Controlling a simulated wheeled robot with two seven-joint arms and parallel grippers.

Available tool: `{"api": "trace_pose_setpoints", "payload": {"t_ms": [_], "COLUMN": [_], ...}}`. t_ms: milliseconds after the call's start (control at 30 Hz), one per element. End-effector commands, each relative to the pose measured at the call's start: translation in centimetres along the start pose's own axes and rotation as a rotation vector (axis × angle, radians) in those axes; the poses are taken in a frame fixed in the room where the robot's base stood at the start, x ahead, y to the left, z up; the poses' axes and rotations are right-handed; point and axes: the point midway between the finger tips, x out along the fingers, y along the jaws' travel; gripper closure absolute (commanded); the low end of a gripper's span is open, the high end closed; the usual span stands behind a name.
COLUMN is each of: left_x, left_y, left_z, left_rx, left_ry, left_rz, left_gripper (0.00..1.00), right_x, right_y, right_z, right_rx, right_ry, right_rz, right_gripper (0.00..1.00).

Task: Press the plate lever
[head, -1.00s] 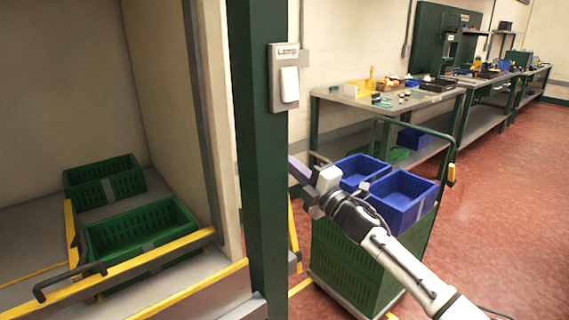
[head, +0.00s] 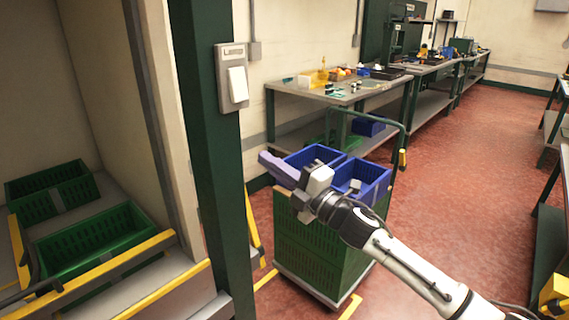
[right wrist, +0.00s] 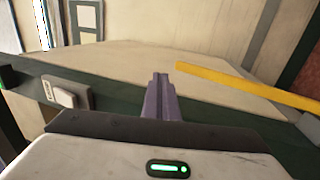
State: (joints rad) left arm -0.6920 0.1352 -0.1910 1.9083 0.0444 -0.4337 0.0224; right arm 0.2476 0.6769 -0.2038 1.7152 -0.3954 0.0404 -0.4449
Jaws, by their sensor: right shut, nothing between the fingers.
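A grey plate (head: 225,58) with a white lever (head: 237,85) is fixed to the dark green post, with a label along its top that seems to read "Lamp". In the right wrist view the plate (right wrist: 47,91) and its white lever (right wrist: 67,95) lie at the left. My right gripper (head: 268,160) is shut and empty, its purple fingers together. In the head view it is below and to the right of the plate, apart from the lever. In the right wrist view the fingers (right wrist: 161,80) point ahead, right of the lever. My left gripper is out of view.
Green crates (head: 125,217) sit behind a yellow-edged rail at the left. A cart with blue bins (head: 375,172) over green crates (head: 300,250) stands beyond my right arm. Workbenches (head: 330,97) line the back wall. Open red floor lies at the right.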

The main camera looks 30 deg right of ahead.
Motion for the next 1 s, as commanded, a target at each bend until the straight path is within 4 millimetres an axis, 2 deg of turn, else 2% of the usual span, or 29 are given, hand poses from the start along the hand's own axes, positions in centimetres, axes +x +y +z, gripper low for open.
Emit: {"api": "trace_pose_setpoints", "payload": {"t_ms": [100,300,867,933,1000], "left_x": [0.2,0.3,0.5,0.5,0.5], "left_y": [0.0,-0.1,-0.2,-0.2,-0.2], "left_z": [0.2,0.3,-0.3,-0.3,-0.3], "left_rx": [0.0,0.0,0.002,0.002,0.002], "left_ry": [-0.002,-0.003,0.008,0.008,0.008], "left_rz": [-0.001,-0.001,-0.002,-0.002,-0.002], "left_gripper": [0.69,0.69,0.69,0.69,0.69], "right_x": [-1.9,-3.2,-3.4,-3.5,-4.0], "right_y": [0.8,1.8,1.9,1.5,0.1], "right_z": [-0.1,-0.1,-0.1,-0.2,-0.4], "right_rx": [-0.002,0.0,0.0,0.012,0.056], "right_ry": [0.001,0.002,0.002,-0.001,-0.012], "right_rz": [-0.002,-0.001,-0.001,-0.006,-0.027], "right_gripper": [1.0,1.0,1.0,1.0,1.0]}}
